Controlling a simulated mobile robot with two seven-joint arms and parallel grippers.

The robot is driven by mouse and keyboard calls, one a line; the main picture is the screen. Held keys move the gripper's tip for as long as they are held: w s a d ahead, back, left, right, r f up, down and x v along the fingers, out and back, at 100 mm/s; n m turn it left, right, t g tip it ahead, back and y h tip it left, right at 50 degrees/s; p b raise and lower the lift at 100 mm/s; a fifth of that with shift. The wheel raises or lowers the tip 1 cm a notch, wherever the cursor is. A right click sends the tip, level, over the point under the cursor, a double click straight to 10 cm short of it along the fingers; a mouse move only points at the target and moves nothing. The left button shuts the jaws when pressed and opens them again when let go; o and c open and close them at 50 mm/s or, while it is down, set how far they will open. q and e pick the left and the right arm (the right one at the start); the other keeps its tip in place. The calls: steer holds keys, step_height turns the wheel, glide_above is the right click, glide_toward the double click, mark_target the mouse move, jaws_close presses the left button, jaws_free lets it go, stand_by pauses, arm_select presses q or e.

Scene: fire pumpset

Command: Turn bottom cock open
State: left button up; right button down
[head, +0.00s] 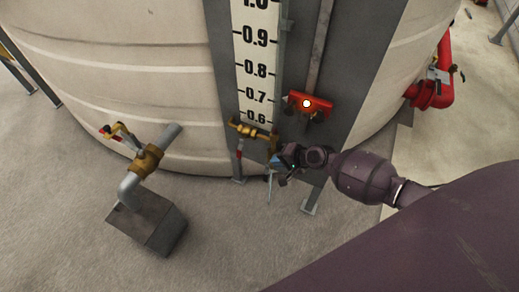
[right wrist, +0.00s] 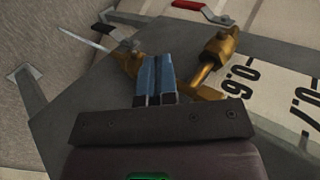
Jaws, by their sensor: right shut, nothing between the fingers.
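A brass cock assembly (head: 250,130) sits at the foot of the level scale on the tank. A lever with a red grip (head: 240,150) hangs down from its left part. In the right wrist view this brass valve body (right wrist: 222,45) and its red-gripped lever (right wrist: 200,10) are at upper right. A lower brass piece (right wrist: 130,58) with a thin pale rod is just left of the fingers. My right gripper (head: 277,162) is at the assembly's lower right end. Its blue fingers (right wrist: 155,75) are together and empty, beside the brass piece; contact is unclear. My left gripper is out of view.
The level scale (head: 258,65) runs up a grey plate on the tank (head: 120,60). A red bracket (head: 310,103) is right of the scale. Another brass valve (head: 147,158) on a bent pipe stands at left above a grey block (head: 148,222). Floor in front is clear.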

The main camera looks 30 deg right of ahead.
mark_target(240, 150)
arm_select(q)
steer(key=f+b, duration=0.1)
steer(key=b, duration=0.2)
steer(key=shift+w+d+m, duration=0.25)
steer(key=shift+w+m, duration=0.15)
arm_select(e)
steer(key=w+a+r+x, duration=0.1)
steer(key=r+x, duration=0.1)
steer(key=x, duration=1)
steer(key=shift+w+a, duration=0.2)
steer(key=shift+w, duration=0.15)
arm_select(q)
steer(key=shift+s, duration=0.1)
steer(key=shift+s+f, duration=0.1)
